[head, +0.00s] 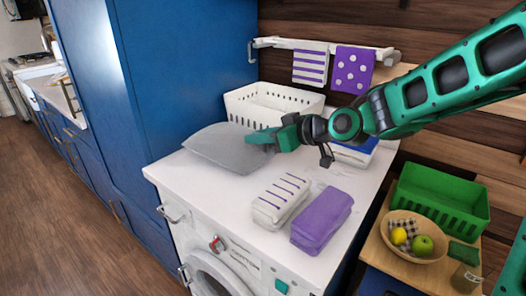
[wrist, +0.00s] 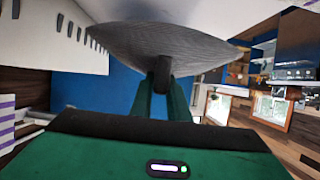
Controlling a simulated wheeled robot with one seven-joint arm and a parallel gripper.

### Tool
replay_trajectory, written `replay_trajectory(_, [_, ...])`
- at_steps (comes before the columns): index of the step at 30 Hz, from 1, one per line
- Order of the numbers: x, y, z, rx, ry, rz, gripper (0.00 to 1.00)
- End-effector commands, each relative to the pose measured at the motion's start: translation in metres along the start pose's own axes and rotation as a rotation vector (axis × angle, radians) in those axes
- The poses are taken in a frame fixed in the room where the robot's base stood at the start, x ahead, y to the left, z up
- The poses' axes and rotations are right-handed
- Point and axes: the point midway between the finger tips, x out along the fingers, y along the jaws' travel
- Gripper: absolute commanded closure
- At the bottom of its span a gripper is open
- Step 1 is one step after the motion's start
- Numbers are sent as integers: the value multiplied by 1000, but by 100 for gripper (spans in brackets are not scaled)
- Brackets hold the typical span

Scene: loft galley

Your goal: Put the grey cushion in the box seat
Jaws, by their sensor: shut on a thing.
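The grey cushion (head: 226,148) is a flat, pillow-shaped thing over the left part of the white machine top. My gripper (head: 264,138) is shut on its right edge. In the wrist view the cushion (wrist: 165,42) spreads across the top of the picture, with my gripper's fingers (wrist: 162,78) closed on its near edge. I cannot tell whether the cushion's underside touches the machine top. I cannot make out a box seat in either view.
The white washing machine top (head: 215,190) holds a white basket (head: 262,104), a striped folded towel (head: 280,200) and a purple folded towel (head: 321,220). A tall blue cabinet (head: 175,60) stands close left. A green crate (head: 440,200) and a fruit bowl (head: 412,255) are at right.

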Motion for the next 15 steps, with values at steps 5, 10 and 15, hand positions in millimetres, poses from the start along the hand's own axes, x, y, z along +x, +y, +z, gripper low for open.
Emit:
replay_trajectory(5, [-1, 17, 11, 1, 1, 0, 100])
replay_trajectory(10, [2, 19, 20, 1, -1, -1, 100])
replay_trajectory(15, [10, 19, 40, 2, -2, -2, 100])
